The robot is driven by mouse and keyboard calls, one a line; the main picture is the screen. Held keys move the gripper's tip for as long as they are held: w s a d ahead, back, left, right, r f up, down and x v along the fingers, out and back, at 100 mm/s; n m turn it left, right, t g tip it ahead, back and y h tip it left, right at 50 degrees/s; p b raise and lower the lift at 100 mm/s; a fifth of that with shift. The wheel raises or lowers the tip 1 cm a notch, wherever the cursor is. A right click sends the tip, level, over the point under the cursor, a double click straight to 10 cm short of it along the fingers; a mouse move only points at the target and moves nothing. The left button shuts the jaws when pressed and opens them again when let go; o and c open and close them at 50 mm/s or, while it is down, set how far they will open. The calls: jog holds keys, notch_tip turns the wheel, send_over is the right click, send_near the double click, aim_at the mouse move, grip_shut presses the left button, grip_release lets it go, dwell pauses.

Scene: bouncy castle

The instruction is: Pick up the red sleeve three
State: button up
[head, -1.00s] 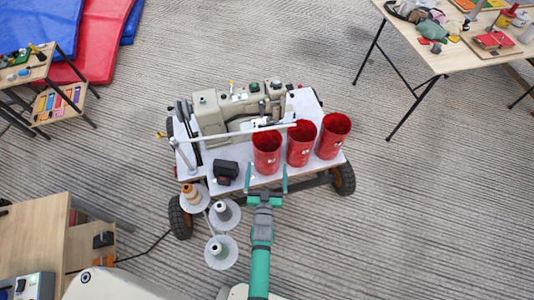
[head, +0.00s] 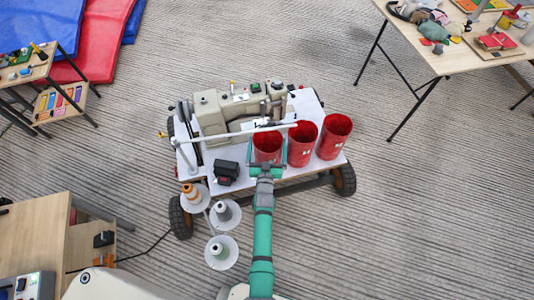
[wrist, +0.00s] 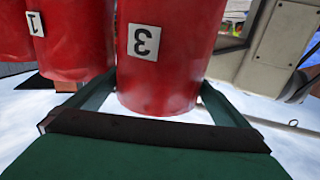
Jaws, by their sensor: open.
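Red sleeve three (head: 267,141) is the leftmost of three open-topped red sleeves standing upright on the white top of a wheeled sewing cart (head: 231,180). In the wrist view, sleeve three (wrist: 160,75) bears a white label with a 3. My gripper (head: 267,154) is open, with one finger on each side of this sleeve. I cannot tell whether the fingers touch it. The sleeve's upper part is cut off in the wrist view, and my wrist hides its lower front in the head view.
The middle sleeve (head: 302,149) stands close beside it, labelled 1 in the wrist view (wrist: 75,45). The right sleeve (head: 335,138) is further along. A beige sewing machine (head: 210,112) is behind, with a pale bar (head: 235,133) crossing near the sleeves. A black box (head: 226,173) sits left.

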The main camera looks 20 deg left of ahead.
jog(key=shift+w+a, duration=0.1)
jog(key=shift+w, duration=0.6)
jog(key=shift+a, duration=0.1)
jog(key=c, duration=1)
jog(key=shift+c, duration=0.5)
jog(key=shift+r, duration=0.1)
